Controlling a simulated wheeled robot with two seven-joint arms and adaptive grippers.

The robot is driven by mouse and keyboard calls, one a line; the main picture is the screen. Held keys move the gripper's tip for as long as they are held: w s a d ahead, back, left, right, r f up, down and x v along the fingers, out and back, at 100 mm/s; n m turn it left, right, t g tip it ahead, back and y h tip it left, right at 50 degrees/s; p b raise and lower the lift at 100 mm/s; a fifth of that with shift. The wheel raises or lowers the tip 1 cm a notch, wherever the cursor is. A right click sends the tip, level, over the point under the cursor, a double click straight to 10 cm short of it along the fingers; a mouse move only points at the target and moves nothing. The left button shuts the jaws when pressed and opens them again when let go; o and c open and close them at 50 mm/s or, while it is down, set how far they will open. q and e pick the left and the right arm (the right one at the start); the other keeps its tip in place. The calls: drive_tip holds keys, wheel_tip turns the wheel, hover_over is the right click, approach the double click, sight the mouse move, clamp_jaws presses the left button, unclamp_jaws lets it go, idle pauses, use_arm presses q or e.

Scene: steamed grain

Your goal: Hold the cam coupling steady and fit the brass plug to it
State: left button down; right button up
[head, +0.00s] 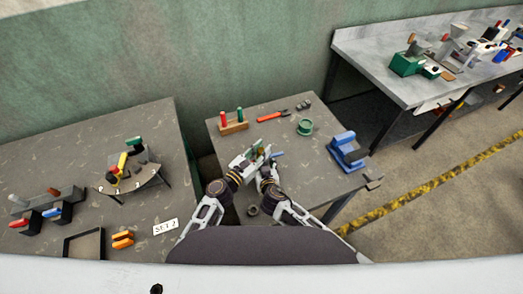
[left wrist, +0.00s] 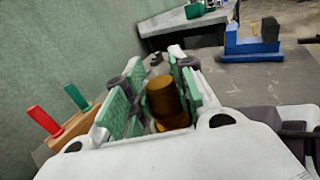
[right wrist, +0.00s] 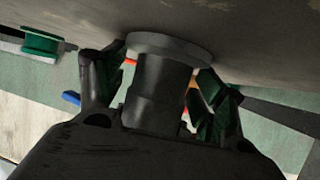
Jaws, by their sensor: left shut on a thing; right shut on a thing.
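The brass plug (left wrist: 163,98) is a gold-brown stepped cylinder between the green-padded fingers of my left gripper (left wrist: 155,105). In the head view my left gripper (head: 256,152) is over the middle table, shut on the plug. My right gripper (right wrist: 160,90) is shut on the cam coupling (right wrist: 158,85), a dark grey cylinder with a wider flange at one end. In the head view my right gripper (head: 268,166) is close beside the left one. The coupling is hidden there by the grippers, and I cannot tell whether it touches the plug.
The middle table holds a wooden rack with red and green handles (head: 233,124), orange pliers (head: 271,116), a green ring (head: 305,127), a blue vise (head: 346,150) and a grey ring (head: 253,210). A cluttered table (head: 60,165) stands left.

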use_arm(q)
drive_tip(key=shift+r, duration=0.1)
drive_tip(key=c, duration=1.1)
unclamp_jaws()
drive_tip(key=shift+s+a, duration=0.1)
drive_tip(key=shift+s, duration=0.05)
use_arm(e)
drive_tip(key=shift+r, duration=0.1)
use_arm(q)
drive_tip(key=v, duration=1.1)
drive_tip(key=shift+s+a, duration=0.2)
